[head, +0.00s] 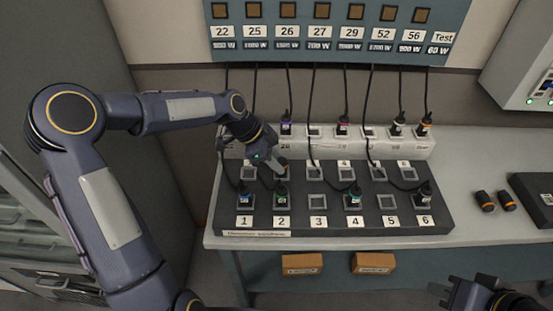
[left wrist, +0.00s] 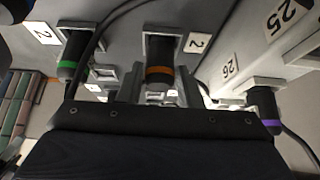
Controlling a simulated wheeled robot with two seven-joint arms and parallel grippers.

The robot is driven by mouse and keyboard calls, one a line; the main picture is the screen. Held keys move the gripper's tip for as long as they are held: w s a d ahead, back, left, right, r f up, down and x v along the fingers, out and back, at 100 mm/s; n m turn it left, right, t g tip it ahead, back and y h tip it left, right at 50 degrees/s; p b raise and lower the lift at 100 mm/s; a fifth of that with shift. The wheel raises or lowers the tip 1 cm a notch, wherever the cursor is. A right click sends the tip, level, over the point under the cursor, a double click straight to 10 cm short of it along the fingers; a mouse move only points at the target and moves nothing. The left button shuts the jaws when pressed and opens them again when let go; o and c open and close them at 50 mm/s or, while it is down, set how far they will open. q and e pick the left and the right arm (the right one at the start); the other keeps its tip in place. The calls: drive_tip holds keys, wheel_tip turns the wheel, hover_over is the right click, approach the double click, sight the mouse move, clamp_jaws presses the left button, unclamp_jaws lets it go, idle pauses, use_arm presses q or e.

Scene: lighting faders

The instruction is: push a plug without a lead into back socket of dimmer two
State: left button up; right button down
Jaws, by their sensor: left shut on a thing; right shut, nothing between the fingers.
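My left gripper (head: 281,163) is low over the back row of the dimmer block (head: 330,225), at the column labelled 2. It is shut on a dark plug with an orange band (left wrist: 159,72), with no lead visible on it. In the left wrist view the plug's far end is at the square frame of the back socket of dimmer two (left wrist: 163,42), beside a "2" label. How deep it sits cannot be told. A green-banded plug (left wrist: 74,55) stands in dimmer two's front socket. My right gripper (head: 462,295) is shut and empty at lower right.
Two loose orange-banded plugs (head: 485,201) lie on the bench right of the block. Leads hang from the wall panel (head: 340,45) to plugs in the block and the white rail (head: 400,148). A purple-banded plug (left wrist: 266,108) stands in the rail close to my left gripper.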

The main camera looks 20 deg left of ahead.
use_arm(q)
drive_tip(key=o, duration=1.1)
